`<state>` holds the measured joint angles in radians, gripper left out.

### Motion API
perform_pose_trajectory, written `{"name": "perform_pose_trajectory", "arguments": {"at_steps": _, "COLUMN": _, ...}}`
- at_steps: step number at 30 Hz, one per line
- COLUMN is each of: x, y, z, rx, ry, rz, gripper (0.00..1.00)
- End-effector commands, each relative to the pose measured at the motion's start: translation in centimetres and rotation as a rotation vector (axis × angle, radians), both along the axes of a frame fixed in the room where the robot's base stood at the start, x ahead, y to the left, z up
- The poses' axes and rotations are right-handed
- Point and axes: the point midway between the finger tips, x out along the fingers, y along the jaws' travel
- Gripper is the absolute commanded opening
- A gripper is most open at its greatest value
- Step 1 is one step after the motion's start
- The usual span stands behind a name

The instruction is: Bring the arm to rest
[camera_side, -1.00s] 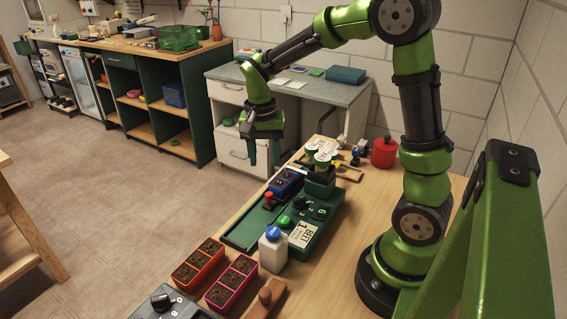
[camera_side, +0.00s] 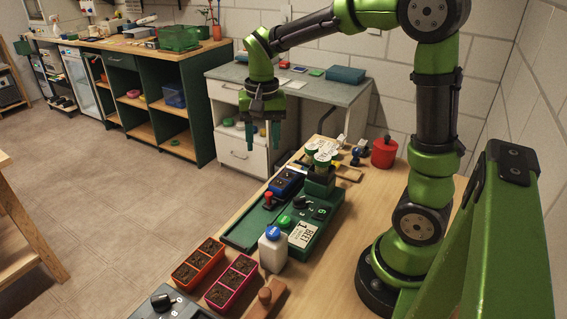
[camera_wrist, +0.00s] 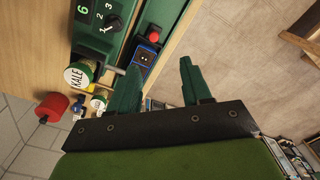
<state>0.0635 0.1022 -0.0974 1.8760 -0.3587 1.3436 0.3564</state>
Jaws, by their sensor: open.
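My gripper (camera_side: 264,134) hangs in the air in the side view, beyond the far left edge of the workbench (camera_side: 338,262), with its fingers pointing down. It is open and empty. In the wrist view its two green fingers (camera_wrist: 160,90) stand apart with nothing between them, and floor shows beyond. The green belt unit (camera_side: 316,225) with its dials lies on the bench below and to the right of the gripper. A blue tray (camera_side: 285,183) sits on the unit's far part, near a red button (camera_side: 268,199). My arm is raised and bent.
An orange tray (camera_side: 185,274) and a pink tray (camera_side: 217,296) of soil stand at the front. A white bottle with a blue cap (camera_side: 271,254) stands beside the belt unit. A red canister (camera_side: 384,152) and labelled jars (camera_side: 322,160) stand at the back. The air around the gripper is clear.

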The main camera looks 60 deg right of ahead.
Motion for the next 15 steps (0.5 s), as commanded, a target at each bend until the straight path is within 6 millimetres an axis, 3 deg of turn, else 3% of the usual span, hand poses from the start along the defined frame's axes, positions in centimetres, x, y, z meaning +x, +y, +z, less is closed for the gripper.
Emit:
{"name": "perform_pose_trajectory", "arguments": {"at_steps": 9, "x": -6.6, "y": 5.7, "z": 2.8, "rx": 0.028, "ry": -0.356, "rz": 0.386, "gripper": 0.48}}
{"name": "perform_pose_trajectory", "arguments": {"at_steps": 15, "x": -10.5, "y": 7.9, "z": 3.7, "rx": 0.001, "ry": -0.547, "rz": 0.510, "gripper": 0.48}}
